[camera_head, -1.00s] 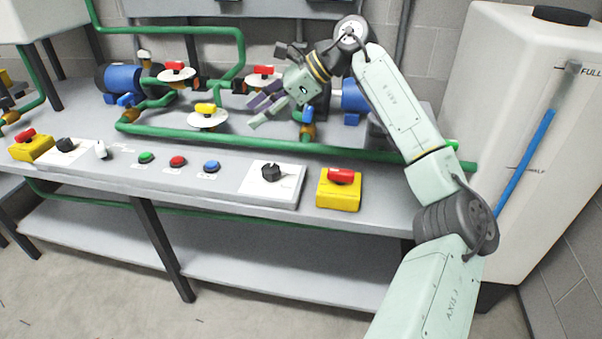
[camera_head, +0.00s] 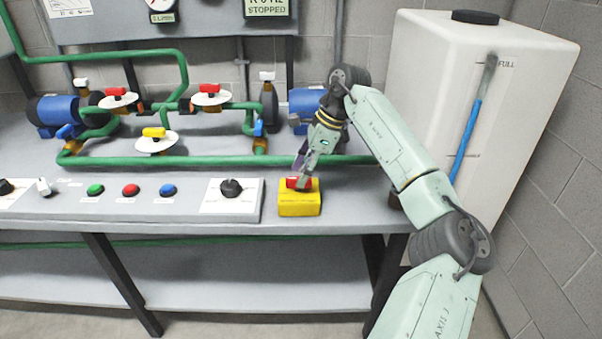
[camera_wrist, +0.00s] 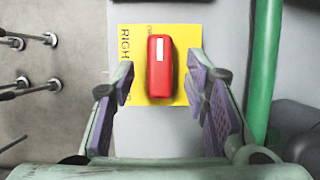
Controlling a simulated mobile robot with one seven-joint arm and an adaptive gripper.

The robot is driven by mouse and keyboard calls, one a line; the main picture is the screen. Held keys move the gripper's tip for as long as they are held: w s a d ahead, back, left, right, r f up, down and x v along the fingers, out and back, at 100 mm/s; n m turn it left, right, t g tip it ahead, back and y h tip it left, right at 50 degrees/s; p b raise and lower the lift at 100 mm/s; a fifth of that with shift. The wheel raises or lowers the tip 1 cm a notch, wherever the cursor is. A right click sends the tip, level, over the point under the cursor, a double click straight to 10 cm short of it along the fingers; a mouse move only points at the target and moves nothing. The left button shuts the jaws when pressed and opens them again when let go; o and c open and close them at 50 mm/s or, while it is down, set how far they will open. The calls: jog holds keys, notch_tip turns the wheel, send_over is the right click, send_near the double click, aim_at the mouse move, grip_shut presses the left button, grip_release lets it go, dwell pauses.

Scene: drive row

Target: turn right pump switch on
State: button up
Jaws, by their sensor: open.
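The right pump switch is a yellow box (camera_head: 300,206) with a red handle (camera_head: 291,183) on top, at the bench's front edge in the head view. In the wrist view the red handle (camera_wrist: 160,66) lies lengthwise up the picture, with a white mark near its upper end. The yellow plate (camera_wrist: 135,40) around it bears the letters "RIGH", partly hidden. My gripper (camera_head: 303,180) points down at the switch in the head view. In the wrist view my gripper (camera_wrist: 165,85) is open, its purple-padded fingers on either side of the handle, with gaps showing on both sides.
A black rotary knob (camera_head: 231,188) sits on a white plate left of the switch. Green (camera_head: 95,190), red (camera_head: 131,190) and blue (camera_head: 168,190) buttons are farther left. A green pipe (camera_head: 220,161) runs behind. A white tank (camera_head: 420,75) stands at right.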

jog(key=shift+x, duration=0.75)
jog(key=shift+c, duration=0.4)
grip_shut()
